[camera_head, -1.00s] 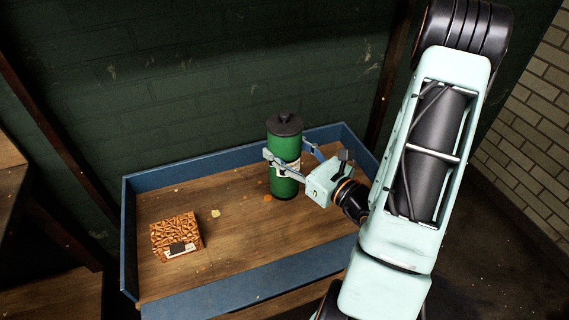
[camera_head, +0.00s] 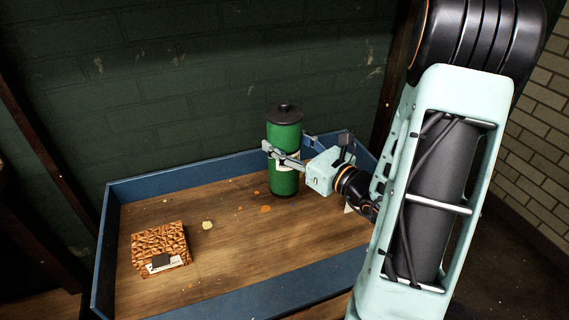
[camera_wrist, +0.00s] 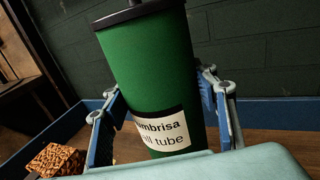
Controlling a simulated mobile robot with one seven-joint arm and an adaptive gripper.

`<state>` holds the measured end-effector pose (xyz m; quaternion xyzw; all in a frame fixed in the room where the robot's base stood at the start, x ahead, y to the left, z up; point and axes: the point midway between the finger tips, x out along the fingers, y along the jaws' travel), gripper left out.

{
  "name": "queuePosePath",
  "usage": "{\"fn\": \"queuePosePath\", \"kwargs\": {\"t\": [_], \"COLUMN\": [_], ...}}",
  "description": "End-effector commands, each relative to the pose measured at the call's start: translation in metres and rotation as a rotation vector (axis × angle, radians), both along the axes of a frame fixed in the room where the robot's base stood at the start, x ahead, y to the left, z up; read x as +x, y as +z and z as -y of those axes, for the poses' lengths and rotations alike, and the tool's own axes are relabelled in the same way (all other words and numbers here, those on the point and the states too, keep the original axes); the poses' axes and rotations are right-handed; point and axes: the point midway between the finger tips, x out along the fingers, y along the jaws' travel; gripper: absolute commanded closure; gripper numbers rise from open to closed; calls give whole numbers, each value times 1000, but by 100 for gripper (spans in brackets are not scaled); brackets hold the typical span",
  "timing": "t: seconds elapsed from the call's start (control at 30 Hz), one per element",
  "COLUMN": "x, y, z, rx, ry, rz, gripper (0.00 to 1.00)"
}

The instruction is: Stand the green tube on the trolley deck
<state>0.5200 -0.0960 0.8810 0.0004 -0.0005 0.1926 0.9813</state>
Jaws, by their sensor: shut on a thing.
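The green tube (camera_head: 284,135), with a black lid and a white label, is upright over the back part of the trolley deck (camera_head: 215,260). My gripper (camera_head: 287,148) is shut on it, one finger on each side at about mid-height. In the wrist view the tube (camera_wrist: 150,65) fills the middle, slightly tilted in the picture, between the two blue-grey fingers, its label facing the camera. Its lower end is hidden there. In the head view its base appears close to the deck; I cannot tell whether it touches.
A brown patterned box (camera_head: 160,245) with a label sits on the deck's left part. A raised blue rim (camera_head: 165,180) runs around the wooden deck. A dark green brick wall (camera_head: 150,100) stands behind. The deck's middle is clear except for small spots.

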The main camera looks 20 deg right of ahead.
Motion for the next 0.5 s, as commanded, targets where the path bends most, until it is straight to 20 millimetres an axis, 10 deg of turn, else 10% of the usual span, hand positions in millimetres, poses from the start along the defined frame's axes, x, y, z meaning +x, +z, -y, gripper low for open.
{"fn": "queuePosePath", "kwargs": {"t": [0.5], "x": [37], "y": [-50], "z": [14], "rx": [1], "ry": [0], "rz": [1], "gripper": [100]}}
